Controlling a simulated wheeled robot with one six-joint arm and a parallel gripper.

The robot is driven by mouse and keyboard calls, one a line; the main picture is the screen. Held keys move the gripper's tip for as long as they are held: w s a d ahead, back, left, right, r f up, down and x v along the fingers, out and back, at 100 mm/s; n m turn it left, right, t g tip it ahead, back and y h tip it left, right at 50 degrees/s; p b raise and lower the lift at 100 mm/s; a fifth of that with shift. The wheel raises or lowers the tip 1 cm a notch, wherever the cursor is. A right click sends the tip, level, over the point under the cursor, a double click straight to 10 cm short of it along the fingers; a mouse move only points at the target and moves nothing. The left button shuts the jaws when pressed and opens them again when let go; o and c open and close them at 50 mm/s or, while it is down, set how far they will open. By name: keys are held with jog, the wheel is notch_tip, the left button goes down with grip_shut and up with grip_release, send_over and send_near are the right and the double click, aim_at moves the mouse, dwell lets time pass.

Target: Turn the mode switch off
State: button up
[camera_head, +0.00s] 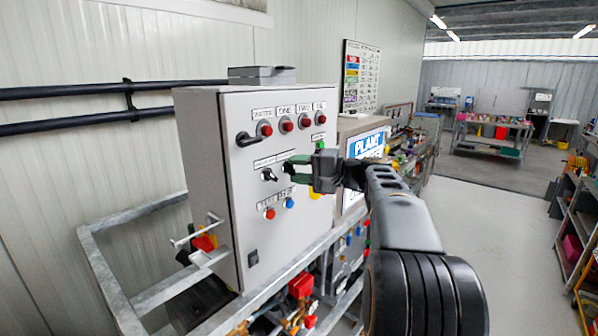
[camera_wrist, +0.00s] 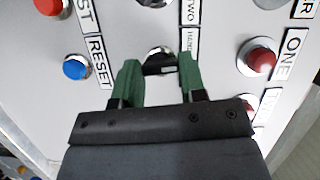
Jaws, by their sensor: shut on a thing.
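The grey control panel (camera_head: 232,222) fills the middle of the head view. My gripper (camera_head: 290,167) reaches its face from the right. In the wrist view, my gripper's two green fingers (camera_wrist: 160,72) are shut on a black switch knob (camera_wrist: 160,64) with a metal collar. A partly hidden label beside it begins with "HAND", so I take it as the mode switch.
Red lamps (camera_head: 287,124) line the panel's top, with a black handle (camera_head: 247,138) at left. A red button (camera_head: 269,213) and blue button (camera_head: 289,202) lie below the switches. The blue RESET button shows in the wrist view (camera_wrist: 76,68). Clear floor (camera_head: 500,225) lies at right.

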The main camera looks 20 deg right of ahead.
jog(key=shift+m, duration=0.5)
jog(key=o, duration=0.9)
jog(key=shift+d, duration=0.1)
jog(key=b+v, duration=0.1)
jog(key=v, duration=0.3)
jog(key=b+v, duration=0.1)
jog(key=v, duration=0.8)
jog(key=shift+s+d+f+b, duration=0.25)
jog(key=shift+f+b, duration=0.05)
jog(key=shift+b, duration=0.1)
